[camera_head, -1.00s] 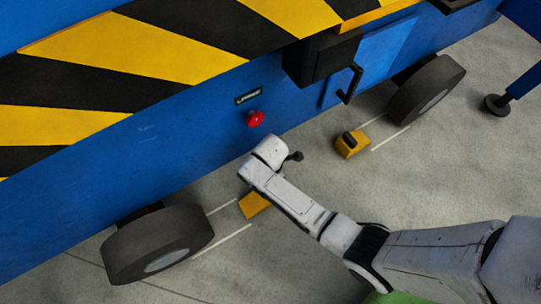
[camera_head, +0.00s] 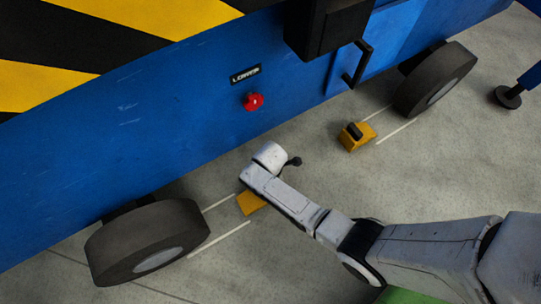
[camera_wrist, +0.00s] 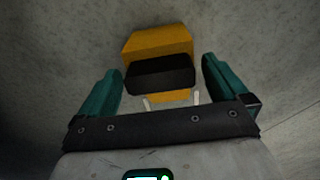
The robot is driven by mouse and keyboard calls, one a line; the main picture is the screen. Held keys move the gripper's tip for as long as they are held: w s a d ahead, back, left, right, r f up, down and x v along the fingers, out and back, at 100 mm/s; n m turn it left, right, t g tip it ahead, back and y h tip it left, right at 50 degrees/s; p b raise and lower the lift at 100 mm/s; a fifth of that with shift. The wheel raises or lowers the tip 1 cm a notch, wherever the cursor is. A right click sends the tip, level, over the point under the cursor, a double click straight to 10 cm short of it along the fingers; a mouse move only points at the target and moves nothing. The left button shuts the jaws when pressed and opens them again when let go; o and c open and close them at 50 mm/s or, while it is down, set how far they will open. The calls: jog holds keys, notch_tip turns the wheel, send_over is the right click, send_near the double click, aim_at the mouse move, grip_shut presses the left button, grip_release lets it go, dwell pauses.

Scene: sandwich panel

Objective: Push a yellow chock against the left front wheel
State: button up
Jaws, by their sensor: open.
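A yellow chock (camera_head: 249,204) lies on the floor between white lines, a short gap to the right of the left-hand wheel (camera_head: 147,243). My wrist partly covers it in the head view. In the wrist view the chock (camera_wrist: 158,45) with its black handle (camera_wrist: 160,75) lies between the two teal fingers of my gripper (camera_wrist: 161,78). The gripper is open, with gaps showing between fingers and chock. The fingers are hidden in the head view. A second yellow chock (camera_head: 358,138) with a black handle sits apart from the right-hand wheel (camera_head: 436,80).
The blue panel (camera_head: 180,140) with black and yellow stripes rises behind the chocks. It bears a red button (camera_head: 253,102) and a black handle (camera_head: 357,65). A blue support leg (camera_head: 520,87) stands at the far right. The grey floor (camera_head: 430,175) in front is clear.

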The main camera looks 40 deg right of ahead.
jog(key=shift+a, duration=0.1)
jog(key=c, duration=1.3)
